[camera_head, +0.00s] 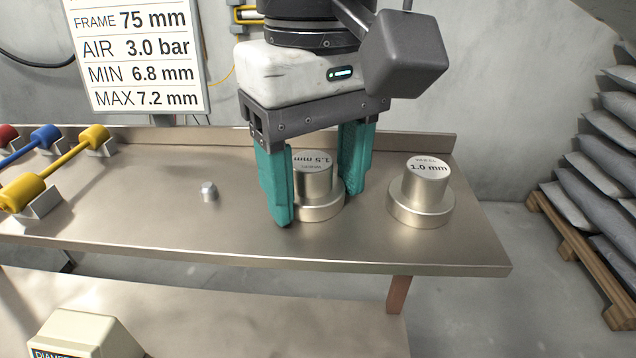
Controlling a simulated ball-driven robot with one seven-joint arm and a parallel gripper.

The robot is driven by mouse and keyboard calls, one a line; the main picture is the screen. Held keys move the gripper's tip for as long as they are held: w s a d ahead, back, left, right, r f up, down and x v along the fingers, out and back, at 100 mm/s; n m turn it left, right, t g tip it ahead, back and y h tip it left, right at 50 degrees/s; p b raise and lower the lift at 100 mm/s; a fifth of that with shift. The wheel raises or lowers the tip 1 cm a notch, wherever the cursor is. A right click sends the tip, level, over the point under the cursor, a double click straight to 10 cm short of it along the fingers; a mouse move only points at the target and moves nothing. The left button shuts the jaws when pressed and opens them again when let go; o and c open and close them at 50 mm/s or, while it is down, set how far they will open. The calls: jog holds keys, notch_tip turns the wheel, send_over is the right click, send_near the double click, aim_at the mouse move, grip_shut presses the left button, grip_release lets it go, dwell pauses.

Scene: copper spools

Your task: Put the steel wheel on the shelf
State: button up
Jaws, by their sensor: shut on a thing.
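A stepped steel wheel (319,184) marked 1.5 mm, its lettering upside down, is between the teal fingers of my gripper (318,190). The gripper points down and is shut on this wheel; the fingers hide parts of its sides. The wheel is upright, at or just above the metal bench top (160,225); I cannot tell whether it touches. A second steel wheel (421,195), marked 1.0 mm, stands upright on the bench to the right, apart from the gripper. A lower metal shelf (250,310) shows below the bench top.
Yellow, blue and red dumbbell-shaped gauges (60,165) rest in holders at the left. A beige box (82,337) is on the lower shelf. A sign (140,55) is behind. Stacked sacks (600,160) on a pallet stand right.

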aim_at(317, 168)
jog(key=shift+s+r, duration=0.1)
jog(key=shift+r, duration=0.05)
jog(key=o, duration=1.4)
jog(key=shift+f, duration=0.2)
notch_tip(317, 168, up, 12)
jog(key=shift+r+p, duration=0.2)
jog(key=shift+p, duration=0.45)
